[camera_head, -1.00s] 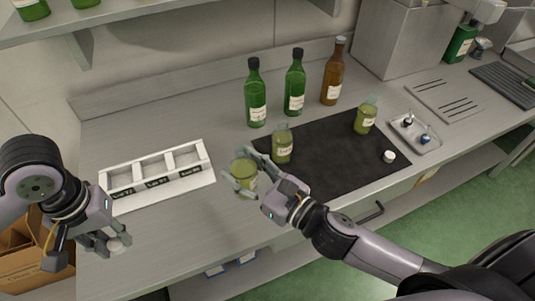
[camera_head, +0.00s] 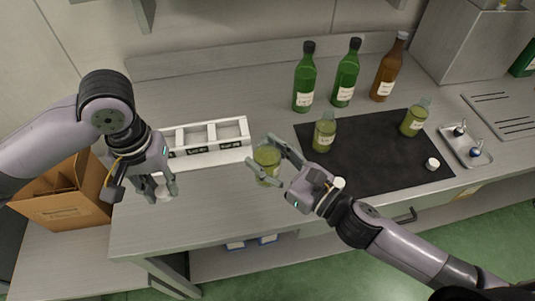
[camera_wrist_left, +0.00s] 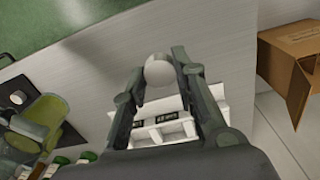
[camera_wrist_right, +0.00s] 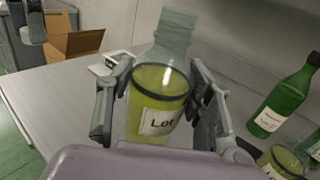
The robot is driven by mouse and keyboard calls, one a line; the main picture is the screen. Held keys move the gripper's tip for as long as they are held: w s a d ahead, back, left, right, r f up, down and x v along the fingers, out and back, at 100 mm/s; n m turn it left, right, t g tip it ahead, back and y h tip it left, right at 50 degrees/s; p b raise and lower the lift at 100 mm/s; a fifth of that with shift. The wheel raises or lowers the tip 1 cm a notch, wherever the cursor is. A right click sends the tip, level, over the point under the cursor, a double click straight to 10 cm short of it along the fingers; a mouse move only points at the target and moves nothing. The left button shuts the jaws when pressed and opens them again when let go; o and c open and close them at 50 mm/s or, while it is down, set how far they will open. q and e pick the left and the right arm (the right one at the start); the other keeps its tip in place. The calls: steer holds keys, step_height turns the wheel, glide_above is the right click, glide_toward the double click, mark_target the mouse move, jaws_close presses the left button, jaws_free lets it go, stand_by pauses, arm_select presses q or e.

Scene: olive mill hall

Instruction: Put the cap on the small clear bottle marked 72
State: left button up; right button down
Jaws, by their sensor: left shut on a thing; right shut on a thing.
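My left gripper (camera_head: 163,190) is shut on a white round cap (camera_wrist_left: 159,70), which sits between its fingertips in the left wrist view. It is at the left, in front of the rack. My right gripper (camera_head: 266,170) is shut on a small clear bottle (camera_head: 267,160) with yellow-green contents. In the right wrist view this bottle (camera_wrist_right: 158,100) stands between the fingers with an open-looking clear neck. Its label reads "Lot"; the number is hidden. The cap and this bottle are well apart. Two similar small bottles (camera_head: 324,135) (camera_head: 413,120) stand on the dark mat (camera_head: 375,160).
A white rack (camera_head: 207,158) with labelled compartments lies left of the held bottle. Green bottles (camera_head: 304,85) (camera_head: 346,80) and a brown bottle (camera_head: 387,75) stand behind the mat. Another white cap (camera_head: 432,164) lies on the mat, beside a small tray (camera_head: 462,155). A cardboard box (camera_head: 65,205) is left.

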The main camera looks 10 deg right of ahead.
arm_select(q)
steer(key=w+d+r, duration=0.4)
steer(key=d+r, duration=0.3)
steer(key=d, duration=0.4)
step_height(320, 180, up, 8)
glide_above(268, 136)
steer(key=shift+d+m, duration=0.15)
steer(key=shift+m, duration=0.15)
steer(key=shift+f, duration=2)
steer(key=shift+f, duration=0.85)
steer(key=shift+f, duration=0.55)
